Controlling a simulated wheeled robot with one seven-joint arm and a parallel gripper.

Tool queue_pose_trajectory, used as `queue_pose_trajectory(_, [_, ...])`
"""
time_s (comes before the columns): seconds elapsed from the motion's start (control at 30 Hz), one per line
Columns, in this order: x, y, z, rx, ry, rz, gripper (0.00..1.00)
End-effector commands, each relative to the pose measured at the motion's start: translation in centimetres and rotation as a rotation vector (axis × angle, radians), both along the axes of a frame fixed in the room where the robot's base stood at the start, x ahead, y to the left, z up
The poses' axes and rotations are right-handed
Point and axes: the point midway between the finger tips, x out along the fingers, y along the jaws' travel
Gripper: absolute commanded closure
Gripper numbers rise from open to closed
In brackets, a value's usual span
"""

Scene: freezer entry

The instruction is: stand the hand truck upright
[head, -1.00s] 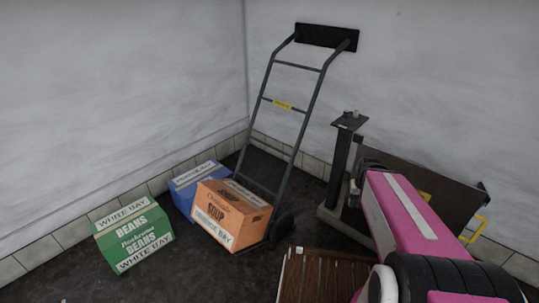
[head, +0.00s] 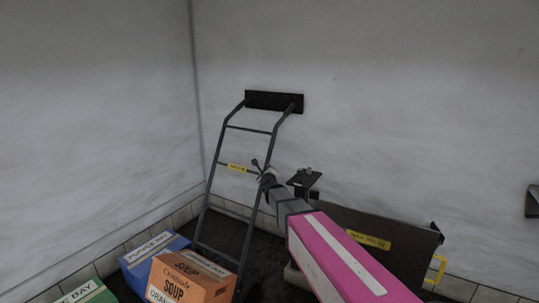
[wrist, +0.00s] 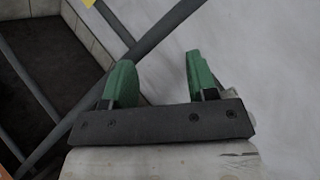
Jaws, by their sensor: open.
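The grey hand truck (head: 237,167) leans back toward the wall in the corner, with a black panel (head: 274,101) across its top and a yellow label on a crossbar. Its foot is hidden behind the boxes. My gripper (head: 262,168) is open at the hand truck's right rail, about level with the labelled crossbar. In the wrist view my gripper (wrist: 160,75) shows two green fingers set apart. The rail (wrist: 150,42) runs diagonally just past the fingertips. I cannot tell whether it lies between them or touches them.
An orange soup box (head: 180,280), a blue box (head: 143,262) and a green box (head: 88,294) stand on the floor at lower left. A dark flat cart with a yellow label (head: 368,239) stands along the wall at right. A small black plate on a post (head: 304,178) is close beside my gripper.

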Motion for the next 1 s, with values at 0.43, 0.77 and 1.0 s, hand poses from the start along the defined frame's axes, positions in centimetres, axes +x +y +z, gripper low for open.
queue_pose_trajectory(0.43, [3.9,2.6,4.5,0.864,-0.169,-0.457,0.47])
queue_pose_trajectory(0.77, [5.8,1.8,4.5,0.887,-0.176,-0.473,0.47])
queue_pose_trajectory(1.0, [9.6,0.5,4.5,0.885,-0.176,-0.473,0.47])
